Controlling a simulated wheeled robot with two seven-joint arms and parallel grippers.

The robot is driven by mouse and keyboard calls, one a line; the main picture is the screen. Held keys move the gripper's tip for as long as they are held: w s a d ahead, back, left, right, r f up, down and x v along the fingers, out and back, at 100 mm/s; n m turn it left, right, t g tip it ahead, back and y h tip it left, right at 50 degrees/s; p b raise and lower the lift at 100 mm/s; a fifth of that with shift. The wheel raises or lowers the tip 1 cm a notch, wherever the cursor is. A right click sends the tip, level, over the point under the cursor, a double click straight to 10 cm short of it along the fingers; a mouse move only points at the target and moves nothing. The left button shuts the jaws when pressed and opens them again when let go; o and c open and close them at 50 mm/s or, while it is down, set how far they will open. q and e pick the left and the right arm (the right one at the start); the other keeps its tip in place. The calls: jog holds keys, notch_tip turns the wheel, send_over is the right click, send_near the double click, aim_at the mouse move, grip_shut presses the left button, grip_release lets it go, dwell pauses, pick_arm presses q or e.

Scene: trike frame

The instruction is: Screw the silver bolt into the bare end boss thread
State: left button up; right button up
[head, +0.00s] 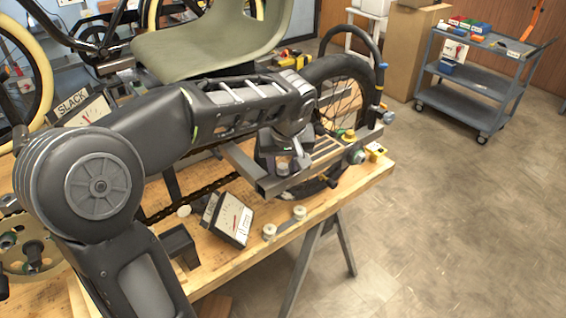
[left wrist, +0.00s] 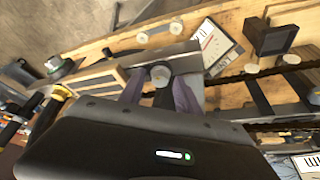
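My left gripper (head: 283,162) points down over the near corner of the grey metal trike frame (head: 245,163). In the left wrist view its two fingers (left wrist: 160,85) stand apart, one on each side of a small round silver piece. This piece (left wrist: 160,74) looks like the silver bolt's head or an end boss; I cannot tell which. The same round piece shows below the fingers in the head view (head: 282,169). I see no clear contact between fingers and piece. Any thread is hidden. My right gripper is not in view.
The frame lies on a wooden bench (head: 345,185) with a tilted gauge box (head: 232,220), a dark open block (head: 180,243) and a bar with white rollers (head: 285,222). A black wheel (head: 345,85) stands behind. A grey cart (head: 470,85) is at the back right; the floor before it is clear.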

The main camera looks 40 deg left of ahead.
pick_arm(q)
jog(key=shift+c, duration=0.6)
jog(key=c, duration=0.6)
jog(key=m+h, duration=0.1)
jog(key=m, duration=0.2)
jog(key=m+t+h, duration=0.1)
jog(key=m, duration=0.2)
jog(key=shift+a, duration=0.2)
jog(key=shift+c, duration=0.2)
jog(key=m+h, duration=0.1)
jog(key=m, duration=0.2)
jog(key=m+h, duration=0.1)
jog(key=m, duration=0.2)
jog(key=shift+a+h, duration=0.1)
jog(key=shift+h, duration=0.2)
jog(key=o, duration=0.8)
jog(key=shift+c, duration=0.2)
